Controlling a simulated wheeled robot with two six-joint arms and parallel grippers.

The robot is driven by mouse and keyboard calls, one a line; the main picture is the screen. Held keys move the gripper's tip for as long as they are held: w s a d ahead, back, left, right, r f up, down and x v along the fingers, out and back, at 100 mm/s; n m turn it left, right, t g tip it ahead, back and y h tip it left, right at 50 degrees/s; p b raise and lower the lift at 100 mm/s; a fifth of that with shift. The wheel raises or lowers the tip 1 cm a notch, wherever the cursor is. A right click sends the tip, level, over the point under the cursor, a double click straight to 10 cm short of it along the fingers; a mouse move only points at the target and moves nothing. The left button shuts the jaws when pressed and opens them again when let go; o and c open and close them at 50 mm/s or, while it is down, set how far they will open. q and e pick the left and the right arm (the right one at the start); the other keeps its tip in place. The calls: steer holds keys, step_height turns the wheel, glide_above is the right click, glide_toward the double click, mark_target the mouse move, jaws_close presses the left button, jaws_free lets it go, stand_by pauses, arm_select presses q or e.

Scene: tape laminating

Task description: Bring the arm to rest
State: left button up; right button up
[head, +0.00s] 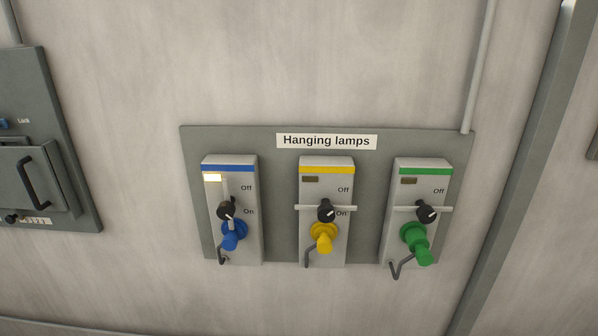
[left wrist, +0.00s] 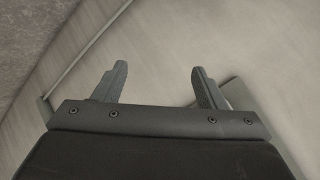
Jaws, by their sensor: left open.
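My left gripper (left wrist: 158,85) shows in the left wrist view with its two fingers spread apart and nothing between them. A pale wall (left wrist: 165,50) lies beyond the fingers. Neither arm shows in the head view, so my right gripper is out of sight.
In the head view a grey panel (head: 280,190) labelled "Hanging lamps" (head: 326,141) carries a blue switch box (head: 246,225), a yellow one (head: 340,250) and a green one (head: 440,180). A grey cabinet (head: 70,150) is at left, a vertical beam (head: 520,170) at right.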

arm_select(q)
steer(key=s+a+f+n+g, duration=0.2)
steer(key=s+f, duration=0.6)
steer(key=s, duration=0.5)
steer(key=s+a+f+n+g+b, duration=0.1)
steer(key=s+f+n+g, duration=0.3)
steer(key=s+f, duration=0.4)
steer(key=s+a+f+n+g+b, duration=0.1)
steer(key=s+f, duration=0.8)
steer(key=s, duration=1.1)
steer(key=a+n+g, duration=0.1)
steer(key=n+g, duration=0.1)
steer(key=shift+a+n+y, duration=0.3)
steer(key=shift+n, duration=0.1)
